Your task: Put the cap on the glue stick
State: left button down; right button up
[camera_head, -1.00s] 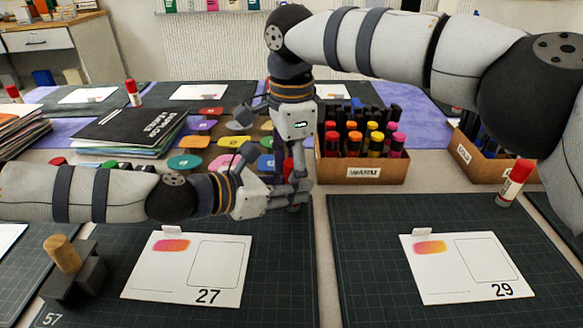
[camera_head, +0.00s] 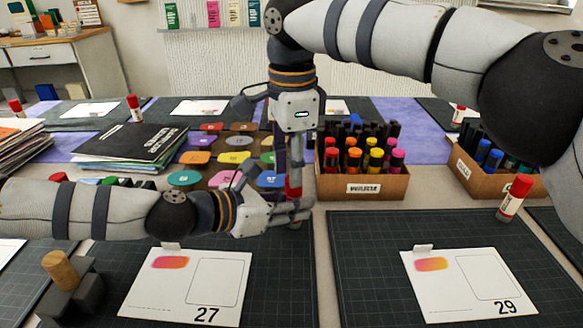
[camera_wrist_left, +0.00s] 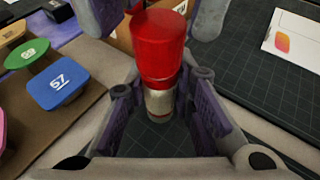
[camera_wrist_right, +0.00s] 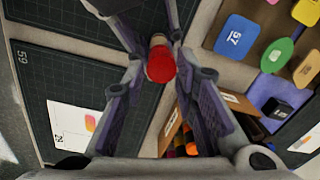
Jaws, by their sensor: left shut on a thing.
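The glue stick has a pale body (camera_wrist_left: 160,104) and a red cap (camera_wrist_left: 158,48) that sits on its top, upright, in the left wrist view. The red cap (camera_head: 293,184) also shows above my left fingers in the head view. My right gripper (camera_head: 296,190) points down from above. Its fingers are apart on either side of the cap, seen from above in the right wrist view (camera_wrist_right: 159,68), with gaps beside it. How far the cap is pressed down is hard to tell.
A marker box (camera_head: 363,185) stands close right of the grippers, with another box (camera_head: 490,178) further right. Cards 27 (camera_head: 190,285) and 29 (camera_head: 468,284) lie on dark mats. Another capped glue stick (camera_head: 514,198) stands at right. Coloured pads (camera_head: 186,179) lie behind my left arm.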

jog(key=shift+f, duration=0.2)
jog(key=shift+c, duration=0.3)
jog(key=shift+f, duration=0.25)
notch_tip(320, 180, up, 4)
jog(key=shift+r, duration=0.1)
pick_arm(q)
jog(key=c, duration=1.3)
grip_release()
jog(key=v, duration=1.2)
